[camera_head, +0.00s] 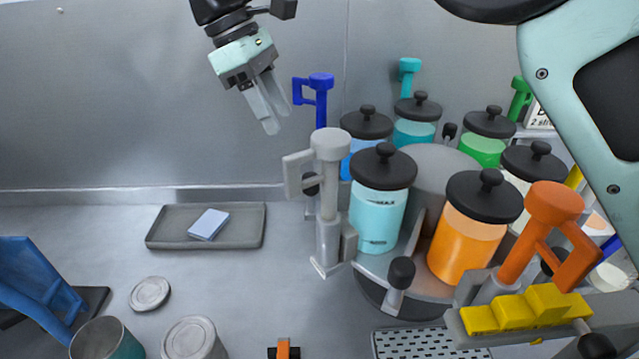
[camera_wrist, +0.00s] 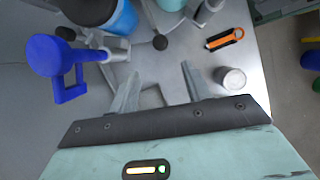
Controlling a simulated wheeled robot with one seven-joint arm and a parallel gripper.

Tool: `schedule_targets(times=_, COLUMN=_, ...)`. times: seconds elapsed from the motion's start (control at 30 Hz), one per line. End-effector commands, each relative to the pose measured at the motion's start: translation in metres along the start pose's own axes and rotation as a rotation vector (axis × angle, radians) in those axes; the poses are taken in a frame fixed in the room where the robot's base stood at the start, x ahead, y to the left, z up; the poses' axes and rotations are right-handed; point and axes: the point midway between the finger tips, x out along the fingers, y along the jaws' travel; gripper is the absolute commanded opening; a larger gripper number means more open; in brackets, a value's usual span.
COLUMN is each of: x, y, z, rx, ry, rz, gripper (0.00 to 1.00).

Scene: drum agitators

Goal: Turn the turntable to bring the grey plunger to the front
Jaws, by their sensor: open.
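The turntable (camera_head: 370,288) stands right of centre in the head view and carries several black-lidded jars. The grey plunger (camera_head: 329,195) stands upright at its left edge, beside the light-blue jar (camera_head: 378,215). The orange plunger (camera_head: 548,235) is at the front right, and the blue plunger (camera_head: 320,95) at the back left; the latter also shows in the wrist view (camera_wrist: 45,58). My gripper (camera_head: 276,122) is open and empty, up and left of the grey plunger and apart from it. Its two fingers show in the wrist view (camera_wrist: 158,80) with nothing between them.
Black-knobbed handles (camera_head: 400,275) stick out from the turntable rim. A yellow stepped block (camera_head: 525,308) sits at the front right. A grey tray (camera_head: 165,228) with a pale-blue block lies left on the bench. Cans and a blue stand (camera_head: 35,280) are front left. The centre-left bench is mostly clear.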

Motion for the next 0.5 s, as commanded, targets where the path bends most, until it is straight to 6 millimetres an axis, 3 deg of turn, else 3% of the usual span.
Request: schedule_targets(times=0.5, x=0.093, y=0.000, z=0.003, rx=0.000, ry=-0.004, rz=-0.003, gripper=0.49)
